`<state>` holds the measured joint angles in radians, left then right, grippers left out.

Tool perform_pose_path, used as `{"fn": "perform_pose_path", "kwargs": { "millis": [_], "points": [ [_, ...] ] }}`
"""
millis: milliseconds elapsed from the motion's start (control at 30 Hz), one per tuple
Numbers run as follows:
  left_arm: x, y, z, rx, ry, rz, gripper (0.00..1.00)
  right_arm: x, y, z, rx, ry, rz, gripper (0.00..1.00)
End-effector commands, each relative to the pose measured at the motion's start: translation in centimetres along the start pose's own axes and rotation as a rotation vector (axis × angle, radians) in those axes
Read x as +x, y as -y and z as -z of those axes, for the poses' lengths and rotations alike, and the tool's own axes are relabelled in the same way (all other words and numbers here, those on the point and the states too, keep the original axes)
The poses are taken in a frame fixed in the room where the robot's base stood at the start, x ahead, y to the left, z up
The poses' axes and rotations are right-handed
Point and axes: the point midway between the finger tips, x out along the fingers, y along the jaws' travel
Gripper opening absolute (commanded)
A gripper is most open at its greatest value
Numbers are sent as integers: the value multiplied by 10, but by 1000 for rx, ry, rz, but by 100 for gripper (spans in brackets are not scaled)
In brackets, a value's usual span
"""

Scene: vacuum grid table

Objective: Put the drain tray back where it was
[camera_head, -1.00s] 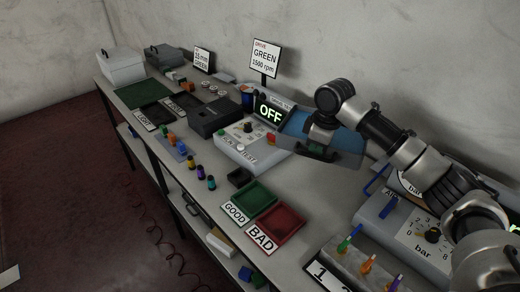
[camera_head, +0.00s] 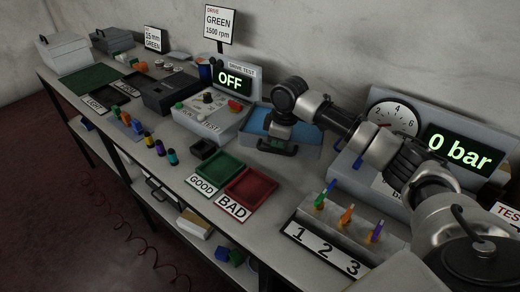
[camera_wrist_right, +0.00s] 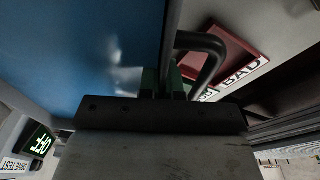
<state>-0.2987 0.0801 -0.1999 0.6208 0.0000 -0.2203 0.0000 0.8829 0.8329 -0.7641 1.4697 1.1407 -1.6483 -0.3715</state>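The drain tray appears to be the blue shallow tray (camera_head: 306,140) at the back of the table, between the drive test box and the pressure gauge box. It also shows close up in the wrist view (camera_wrist_right: 75,50), with its dark handle (camera_wrist_right: 212,52) beside the fingers. My right gripper (camera_head: 278,147) is at the tray's front edge. In the wrist view its fingers (camera_wrist_right: 165,85) sit on both sides of the tray's wall, shut on it. Whether the tray's underside touches the table is hidden. My left gripper is not in view.
The drive test box (camera_head: 212,110), showing OFF, stands just left of the tray. A gauge box (camera_head: 455,145) reading 0 bar is to the right. The green GOOD tray (camera_head: 221,168) and red BAD tray (camera_head: 252,187) lie in front. A numbered rack (camera_head: 345,235) stands front right.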

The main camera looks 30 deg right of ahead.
Motion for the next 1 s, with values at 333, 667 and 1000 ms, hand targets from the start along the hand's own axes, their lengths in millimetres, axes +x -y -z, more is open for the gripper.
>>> {"fn": "perform_pose_path", "kwargs": {
  "millis": [333,667,1000],
  "points": [
    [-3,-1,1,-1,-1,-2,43,45,0,-6,0,2,0,0],
    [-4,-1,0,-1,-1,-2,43,62,0,-8,-2,-2,-3,0],
    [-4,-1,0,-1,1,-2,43,65,0,-8,-2,0,-1,26]
  ]
}}
